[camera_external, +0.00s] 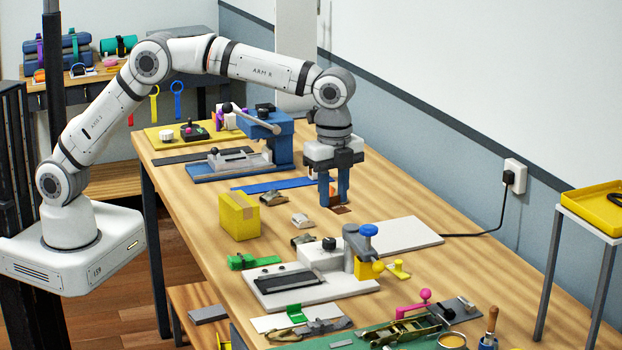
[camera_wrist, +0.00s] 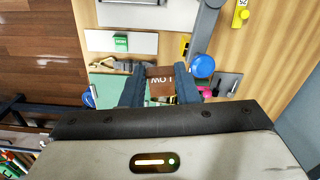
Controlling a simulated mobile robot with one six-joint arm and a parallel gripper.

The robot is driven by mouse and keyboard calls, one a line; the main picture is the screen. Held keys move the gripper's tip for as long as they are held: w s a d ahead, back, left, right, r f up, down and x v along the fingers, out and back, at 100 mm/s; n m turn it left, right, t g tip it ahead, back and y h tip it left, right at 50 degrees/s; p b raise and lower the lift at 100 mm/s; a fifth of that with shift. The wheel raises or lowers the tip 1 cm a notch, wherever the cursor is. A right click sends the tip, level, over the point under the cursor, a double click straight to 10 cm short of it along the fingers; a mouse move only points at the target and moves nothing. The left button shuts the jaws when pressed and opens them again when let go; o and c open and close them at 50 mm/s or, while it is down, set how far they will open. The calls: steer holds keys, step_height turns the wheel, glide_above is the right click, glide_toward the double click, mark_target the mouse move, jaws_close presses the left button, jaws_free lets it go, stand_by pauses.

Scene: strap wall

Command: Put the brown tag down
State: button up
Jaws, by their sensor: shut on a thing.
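My gripper (camera_external: 334,202) points straight down low over the wooden bench, its two blue fingers close to the top. It is shut on the brown tag (camera_external: 341,210), which shows as a small dark brown piece at the fingertips. In the wrist view the brown tag (camera_wrist: 160,82) sits between the two fingers of my gripper (camera_wrist: 161,95), with pale lettering on its face that reads upside down. I cannot tell whether the tag touches the bench.
A white board (camera_external: 405,236) lies in front; bare wood (camera_external: 390,195) is to the right.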

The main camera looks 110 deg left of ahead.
steer(key=a+n, duration=0.5)
steer(key=a, duration=0.9)
steer(key=n, duration=1.1)
glide_above(347, 216)
step_height(347, 216, down, 17)
steer(key=shift+w+d+r+p, duration=0.1)
steer(key=shift+r+p, duration=0.05)
steer(key=shift+p, duration=0.45)
steer(key=shift+f, duration=2.5)
steer(key=o, duration=0.9)
steer(key=shift+p, duration=0.3)
steer(key=shift+r, duration=0.15)
